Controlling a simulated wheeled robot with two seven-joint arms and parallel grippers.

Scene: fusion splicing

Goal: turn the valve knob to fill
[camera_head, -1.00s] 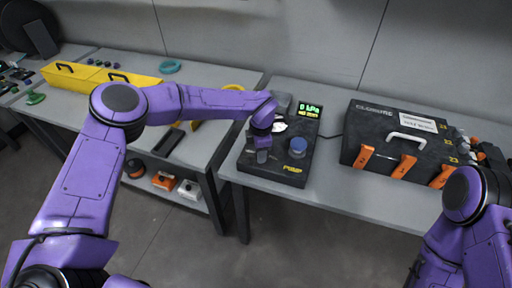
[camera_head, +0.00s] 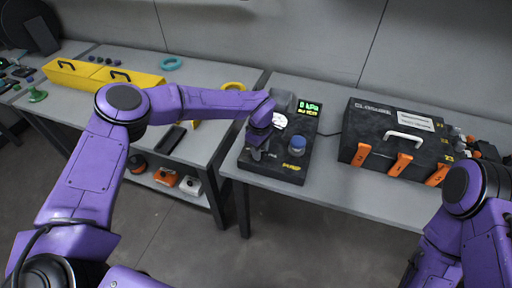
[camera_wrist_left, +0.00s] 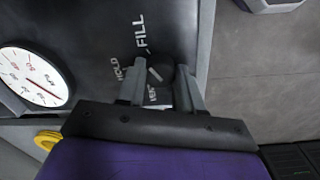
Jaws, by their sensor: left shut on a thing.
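The black pump panel (camera_head: 272,172) stands on the right table, with a lit green display (camera_head: 308,107) reading 0 kPa. My left gripper (camera_head: 257,152) is low over the panel's left front part. In the left wrist view its fingers (camera_wrist_left: 160,78) are shut on the dark valve knob (camera_wrist_left: 154,76), one on each side. The labels FILL (camera_wrist_left: 140,32), HOLD and VENT stand around the knob, VENT partly covered. I cannot clearly tell which label the knob points to. Only my right arm's upper links show; its gripper is out of view.
A white round gauge (camera_wrist_left: 33,76) is on the panel beside the knob. A blue knob (camera_head: 297,143) is right of my gripper. A black case (camera_head: 378,135) with orange latches stands to the right.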

